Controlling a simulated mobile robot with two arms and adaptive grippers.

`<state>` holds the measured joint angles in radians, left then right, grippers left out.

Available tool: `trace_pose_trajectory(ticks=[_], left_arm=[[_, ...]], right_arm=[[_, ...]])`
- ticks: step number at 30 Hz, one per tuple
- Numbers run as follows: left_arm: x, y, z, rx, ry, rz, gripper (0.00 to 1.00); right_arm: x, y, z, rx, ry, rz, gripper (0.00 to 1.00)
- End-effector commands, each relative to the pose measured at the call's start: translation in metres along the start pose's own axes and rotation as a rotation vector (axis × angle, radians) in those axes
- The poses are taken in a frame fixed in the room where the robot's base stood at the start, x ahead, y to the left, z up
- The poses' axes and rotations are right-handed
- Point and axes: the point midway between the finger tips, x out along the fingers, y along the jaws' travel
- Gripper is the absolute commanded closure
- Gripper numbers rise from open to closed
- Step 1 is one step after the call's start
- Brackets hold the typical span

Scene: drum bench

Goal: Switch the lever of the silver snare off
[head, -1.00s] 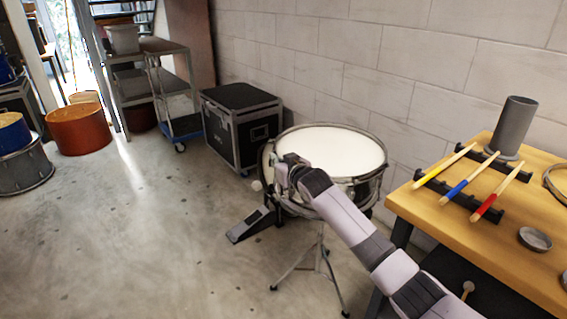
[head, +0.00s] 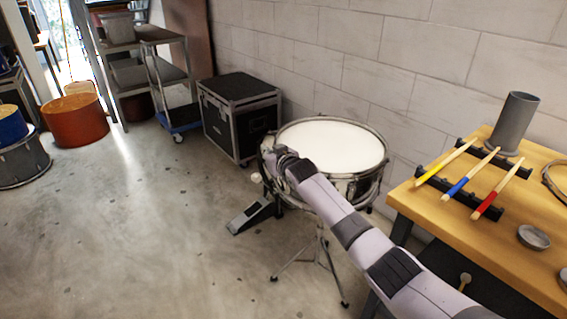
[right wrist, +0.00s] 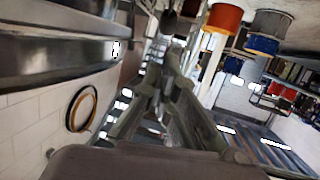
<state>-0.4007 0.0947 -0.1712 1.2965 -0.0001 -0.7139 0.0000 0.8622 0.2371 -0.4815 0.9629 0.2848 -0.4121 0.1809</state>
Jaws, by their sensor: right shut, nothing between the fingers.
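The silver snare (head: 331,147) stands on a tripod stand, with a white head and a shiny metal shell. My right gripper (head: 272,158) is at the left side of its rim, and the arm crosses in front of the shell. I cannot tell whether it touches the drum. In the right wrist view my right gripper (right wrist: 168,55) is shut and empty, and the metal shell of the silver snare (right wrist: 55,52) fills the upper left, beside the fingers. I cannot make out the lever. My left gripper is not in view.
A black flight case (head: 238,118) stands behind the snare against the brick wall. A black pedal (head: 250,215) lies on the floor at left. A wooden table (head: 500,240) with coloured drumsticks (head: 465,180) is at right. The floor at left is open.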

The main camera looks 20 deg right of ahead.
Motion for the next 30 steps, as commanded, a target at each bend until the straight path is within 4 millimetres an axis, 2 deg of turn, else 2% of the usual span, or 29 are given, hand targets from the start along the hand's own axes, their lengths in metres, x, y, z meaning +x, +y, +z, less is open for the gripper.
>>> trace_pose_trajectory(ticks=[6, 11, 30], left_arm=[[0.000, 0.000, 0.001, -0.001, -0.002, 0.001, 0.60], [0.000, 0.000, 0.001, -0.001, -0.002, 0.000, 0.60], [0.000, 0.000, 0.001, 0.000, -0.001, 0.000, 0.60]], right_arm=[[-0.002, 0.001, 0.001, 0.000, -0.001, 0.001, 1.00], [-0.013, 0.000, 0.002, 0.001, -0.002, -0.001, 1.00], [-0.101, -0.001, 0.003, -0.001, -0.004, 0.000, 1.00]])
